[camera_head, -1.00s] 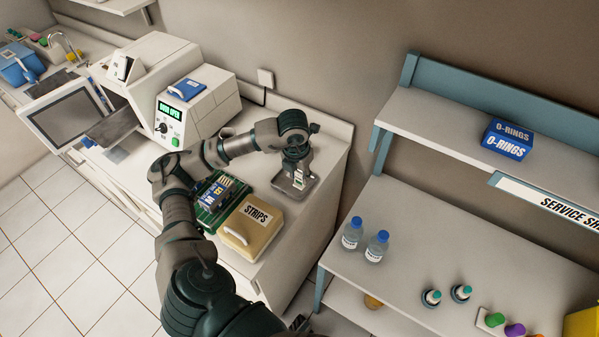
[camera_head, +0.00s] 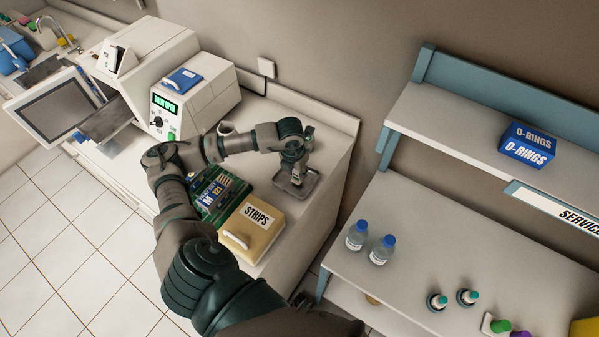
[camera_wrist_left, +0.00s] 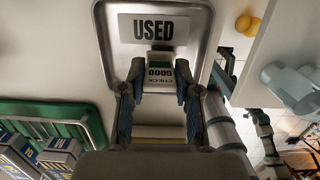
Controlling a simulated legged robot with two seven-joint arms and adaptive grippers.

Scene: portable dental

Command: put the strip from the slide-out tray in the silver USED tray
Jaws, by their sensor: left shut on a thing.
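The silver USED tray (camera_head: 311,184) lies on the counter beside the wall. In the left wrist view its USED label and rim (camera_wrist_left: 101,38) fill the upper middle. My left gripper (camera_head: 297,174) is above this tray, pointing down. In the left wrist view the gripper (camera_wrist_left: 158,90) is shut on the strip (camera_wrist_left: 158,68), a small pale piece with CHECK and GOOD printed upside down. The strip is over the tray; I cannot tell whether it touches the bottom. The slide-out tray (camera_head: 107,121) sticks out of the open white machine at left. My right gripper is not in view.
A yellow STRIPS box (camera_head: 253,236) and a green crate of blue packs (camera_head: 211,215) stand close to the silver tray. A lower table at right holds two bottles (camera_head: 380,251).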

